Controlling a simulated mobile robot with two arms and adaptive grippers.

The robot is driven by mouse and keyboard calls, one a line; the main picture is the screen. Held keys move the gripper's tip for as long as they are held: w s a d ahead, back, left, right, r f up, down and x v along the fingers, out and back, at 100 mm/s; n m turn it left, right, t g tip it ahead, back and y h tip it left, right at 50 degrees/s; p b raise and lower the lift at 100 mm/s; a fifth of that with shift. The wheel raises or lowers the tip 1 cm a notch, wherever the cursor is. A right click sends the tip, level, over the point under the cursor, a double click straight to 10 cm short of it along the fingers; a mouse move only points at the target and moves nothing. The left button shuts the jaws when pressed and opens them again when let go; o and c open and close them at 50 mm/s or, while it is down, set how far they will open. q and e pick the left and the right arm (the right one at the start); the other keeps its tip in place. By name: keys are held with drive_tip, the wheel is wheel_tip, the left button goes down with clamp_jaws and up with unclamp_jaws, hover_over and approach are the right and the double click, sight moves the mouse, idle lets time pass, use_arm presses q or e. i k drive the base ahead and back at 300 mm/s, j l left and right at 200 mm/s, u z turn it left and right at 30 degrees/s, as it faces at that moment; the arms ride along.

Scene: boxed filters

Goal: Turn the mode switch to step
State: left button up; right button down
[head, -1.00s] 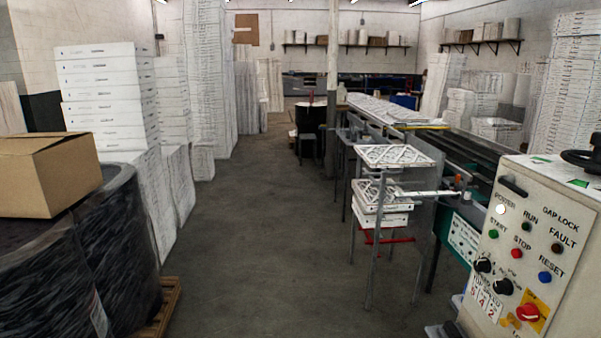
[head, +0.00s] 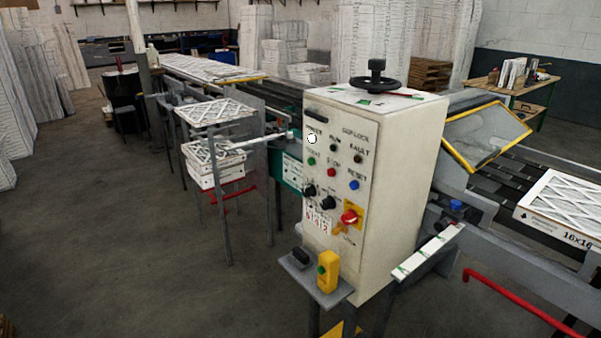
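A cream control cabinet (head: 400,160) stands right of centre in the head view, its panel facing left and toward me. The panel carries a white power lamp, run and fault lamps, and green, red and blue buttons. Below these are two black rotary knobs, a left one (head: 310,191) and a right one (head: 328,202). Their labels are too small to read, so I cannot tell which is the mode switch or where it points. A red rotary handle (head: 349,217) sits on a yellow plate at lower right of the panel. Neither gripper is in view.
A small shelf (head: 322,294) with a yellow button box (head: 327,271) juts out below the panel. A red bar (head: 520,300) and conveyor rails lie to the right. A stand with filters (head: 215,150) is left of the cabinet. The floor (head: 130,240) at left is clear.

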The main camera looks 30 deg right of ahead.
sight(327, 203)
drive_tip(key=z, duration=1.1)
